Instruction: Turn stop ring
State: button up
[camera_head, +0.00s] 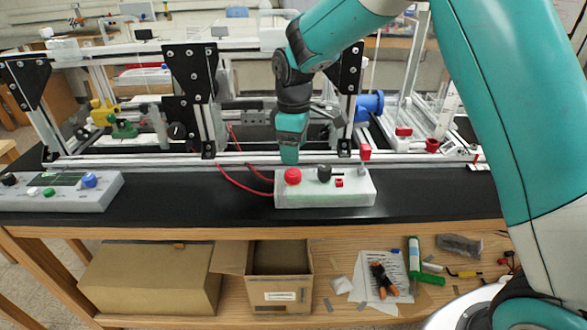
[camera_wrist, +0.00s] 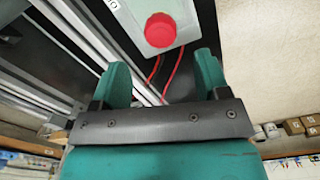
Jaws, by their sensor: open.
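The stop ring is a red round knob (camera_head: 292,176) on the left end of a light grey control box (camera_head: 325,198). The box sits on the black bench top. In the wrist view the red knob (camera_wrist: 160,30) is ahead of the fingertips, roughly centred between them. My gripper (camera_head: 289,157) points down close above the knob in the head view. In the wrist view my gripper (camera_wrist: 162,65) is open, its two teal fingers apart with nothing held between them. The fingers are not around the knob in the wrist view.
The box also carries a black knob (camera_head: 324,174), a small red switch (camera_head: 339,183) and a lever with a red top (camera_head: 365,152). Red cables (camera_head: 243,184) run left of it. An aluminium frame stands behind. A second control box (camera_head: 62,194) is at far left.

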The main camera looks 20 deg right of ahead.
aim_at(294, 172)
notch_tip(294, 172, down, 7)
jog(key=shift+p, duration=0.4)
jog(key=c, duration=0.9)
